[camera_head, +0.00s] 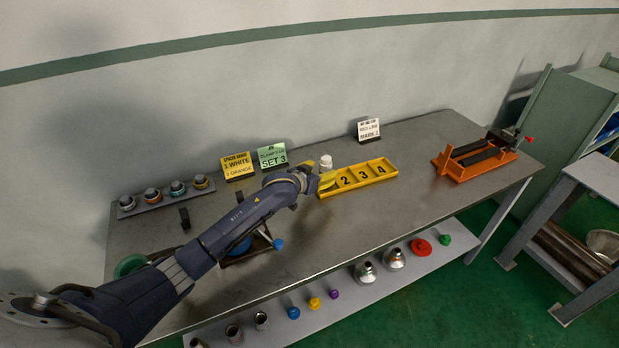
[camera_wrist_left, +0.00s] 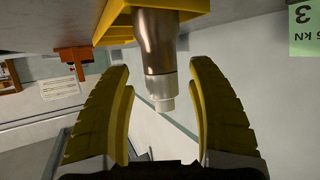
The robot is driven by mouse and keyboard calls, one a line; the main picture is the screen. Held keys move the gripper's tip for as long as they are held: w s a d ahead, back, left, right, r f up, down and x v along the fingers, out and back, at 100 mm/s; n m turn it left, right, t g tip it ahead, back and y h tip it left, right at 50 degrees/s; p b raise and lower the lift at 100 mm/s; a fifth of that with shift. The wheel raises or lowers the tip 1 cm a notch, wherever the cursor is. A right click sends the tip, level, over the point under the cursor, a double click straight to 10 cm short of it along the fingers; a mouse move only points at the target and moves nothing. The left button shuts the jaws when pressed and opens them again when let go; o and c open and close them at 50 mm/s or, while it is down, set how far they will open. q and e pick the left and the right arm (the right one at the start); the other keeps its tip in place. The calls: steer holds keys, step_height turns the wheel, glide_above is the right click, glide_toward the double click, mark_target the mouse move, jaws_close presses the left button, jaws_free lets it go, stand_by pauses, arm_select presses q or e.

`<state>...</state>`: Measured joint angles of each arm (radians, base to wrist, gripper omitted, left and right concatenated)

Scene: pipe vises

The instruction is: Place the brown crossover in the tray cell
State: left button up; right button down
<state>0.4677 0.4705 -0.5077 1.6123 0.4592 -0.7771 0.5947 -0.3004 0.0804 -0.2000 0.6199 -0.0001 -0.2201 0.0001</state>
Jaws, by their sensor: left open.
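The brown crossover (camera_wrist_left: 157,50) stands upright in an end cell of the yellow tray (camera_wrist_left: 110,30), which shows upside down in the left wrist view. Its narrower white end points away from the tray. In the head view the white top (camera_head: 326,161) shows just above my left gripper (camera_head: 327,181), and its lower part is hidden. The yellow tray (camera_head: 372,181) shows cells marked 2, 3 and 4; the end cell is behind the gripper. The left gripper's fingers (camera_wrist_left: 160,80) are open, one on each side of the crossover, with gaps showing. My right gripper is not in view.
An orange vise (camera_head: 475,160) stands at the bench's right end. A rack of several fittings (camera_head: 166,195) is at the back left. Yellow (camera_head: 237,166), green (camera_head: 272,156) and white (camera_head: 368,130) signs stand along the back. The bench right of the tray is clear.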

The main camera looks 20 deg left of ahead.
arm_select(q)
steer(key=v, duration=0.9)
stand_by(0.3)
